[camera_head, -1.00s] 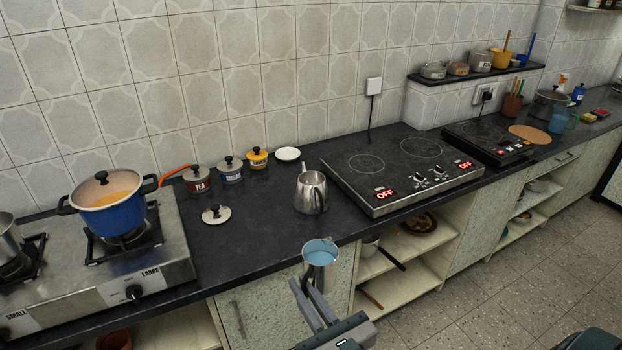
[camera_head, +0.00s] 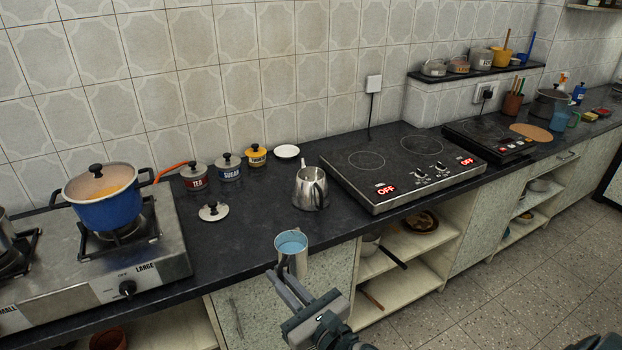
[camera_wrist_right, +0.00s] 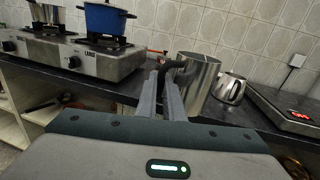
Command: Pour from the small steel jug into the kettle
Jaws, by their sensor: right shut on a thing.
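The small steel jug (camera_head: 294,262) is upright with pale blue liquid in it, near the counter's front edge in the head view. My right gripper (camera_head: 284,276) is shut on its dark handle; in the right wrist view the jug (camera_wrist_right: 201,88) stands just beyond the fingers (camera_wrist_right: 168,88). The steel kettle (camera_head: 308,190) stands on the counter behind and slightly right of the jug, apart from it, its top open. The kettle also shows in the wrist view (camera_wrist_right: 229,90), right of the jug. My left gripper is not seen.
A loose lid (camera_head: 213,211) lies on the counter left of the kettle. An induction hob (camera_head: 385,165) is close on its right. A gas stove (camera_head: 150,255) with a blue pot (camera_head: 108,207) stands at left. Labelled canisters (camera_head: 228,168) and a white saucer (camera_head: 287,152) are behind.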

